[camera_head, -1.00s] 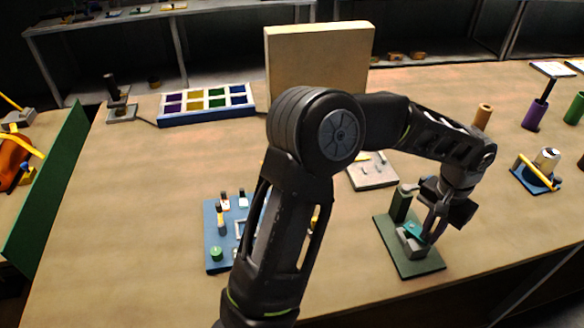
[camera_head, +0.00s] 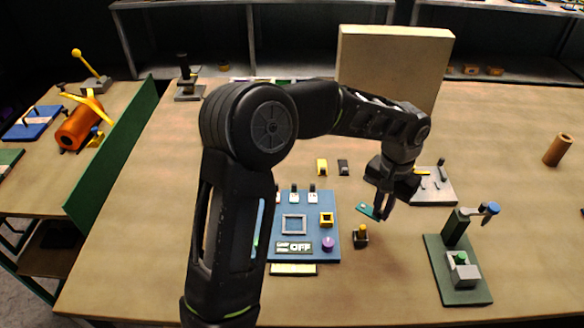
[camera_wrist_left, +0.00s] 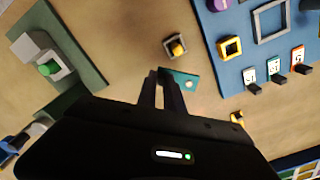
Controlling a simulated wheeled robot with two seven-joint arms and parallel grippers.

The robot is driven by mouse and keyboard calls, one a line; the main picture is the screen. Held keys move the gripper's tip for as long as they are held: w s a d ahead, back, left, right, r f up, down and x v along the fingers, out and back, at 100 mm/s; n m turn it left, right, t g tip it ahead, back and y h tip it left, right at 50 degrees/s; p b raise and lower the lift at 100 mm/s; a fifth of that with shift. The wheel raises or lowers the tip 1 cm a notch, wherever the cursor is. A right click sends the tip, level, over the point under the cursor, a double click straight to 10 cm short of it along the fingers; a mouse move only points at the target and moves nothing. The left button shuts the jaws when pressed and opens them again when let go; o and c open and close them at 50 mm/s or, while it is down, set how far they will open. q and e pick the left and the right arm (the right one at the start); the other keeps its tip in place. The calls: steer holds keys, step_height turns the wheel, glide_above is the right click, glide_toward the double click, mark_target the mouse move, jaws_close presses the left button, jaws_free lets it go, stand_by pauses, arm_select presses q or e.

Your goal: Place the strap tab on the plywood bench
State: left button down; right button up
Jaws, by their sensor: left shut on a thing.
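The strap tab is a small flat teal piece (camera_head: 366,210) with a hole. My left gripper (camera_head: 382,212) is shut on it by one end, fingers pointing down, and the tab sticks out to the left. The tab (camera_wrist_left: 192,83) also shows at the fingertips (camera_wrist_left: 166,80) in the left wrist view. The plywood bench (camera_head: 375,285) is bare below it; I cannot tell how large the gap is. The tab is between the blue panel and the green-based fixture. My right gripper is not in view.
A small yellow-topped black piece (camera_head: 361,236) stands close to the tab. The blue panel (camera_head: 275,225) with knobs is to the left. The green-based fixture (camera_head: 462,290) with a grey block and blue-ended lever is to the right. A tan box (camera_head: 395,65) stands behind.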

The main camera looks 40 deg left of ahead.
arm_select(q)
steer(key=w+a+r+m, duration=0.2)
steer(key=a+m, duration=0.3)
steer(key=a, duration=0.9)
steer(key=w+a+r+m, duration=0.2)
steer(key=a+m, duration=0.3)
steer(key=a, duration=0.8)
steer(key=shift+w+a, duration=0.15)
steer(key=shift+a, duration=0.2)
steer(key=shift+f, duration=0.1)
steer(key=shift+f, duration=2.5)
step_height(320, 180, down, 5)
steer(key=shift+r+p, duration=0.1)
steer(key=shift+p, duration=0.55)
